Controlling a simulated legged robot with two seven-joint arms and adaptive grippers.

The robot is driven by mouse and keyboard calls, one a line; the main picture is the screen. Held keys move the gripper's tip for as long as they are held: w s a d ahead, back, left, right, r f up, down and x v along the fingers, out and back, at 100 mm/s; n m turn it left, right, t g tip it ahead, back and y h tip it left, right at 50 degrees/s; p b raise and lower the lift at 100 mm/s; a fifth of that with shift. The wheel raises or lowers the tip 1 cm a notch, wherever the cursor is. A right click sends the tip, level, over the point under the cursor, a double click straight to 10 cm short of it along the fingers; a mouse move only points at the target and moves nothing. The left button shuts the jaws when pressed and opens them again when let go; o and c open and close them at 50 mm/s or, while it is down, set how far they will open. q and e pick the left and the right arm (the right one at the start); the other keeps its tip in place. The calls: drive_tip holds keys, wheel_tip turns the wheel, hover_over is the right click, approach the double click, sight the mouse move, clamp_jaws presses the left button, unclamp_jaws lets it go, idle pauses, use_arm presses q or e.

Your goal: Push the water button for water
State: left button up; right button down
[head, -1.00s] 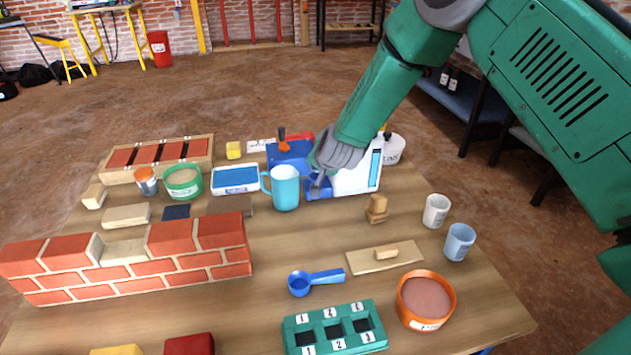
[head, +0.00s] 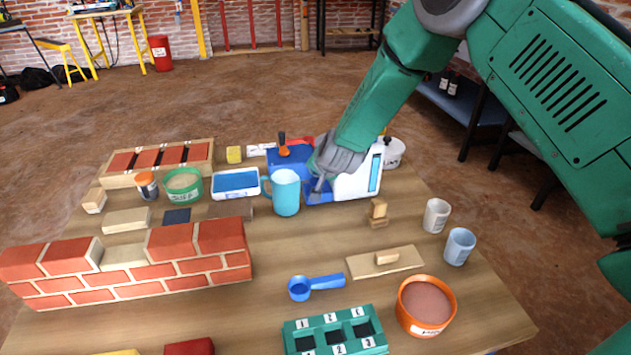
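The water dispenser (head: 352,184) is a white and blue unit at the back of the table, with a blue level strip on its right side. A light-blue mug (head: 286,193) stands upright just left of it. My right gripper (head: 318,188) is at the dispenser's front left, close to its blue base and right of the mug. The fingers point down and overlap the dispenser in the picture. I cannot tell whether they touch it or are open. The water button is not distinguishable; the gripper may cover it. My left gripper is not in view.
A small brick wall (head: 130,265) stands at the front left. A blue scoop (head: 315,285), a green numbered mould (head: 335,332), an orange bucket (head: 425,305) and two cups (head: 436,215) are on the table. Bare tabletop lies in the middle.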

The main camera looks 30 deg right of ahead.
drive_tip(key=shift+f, duration=0.15)
drive_tip(key=shift+s+f, duration=0.15)
idle(0.4)
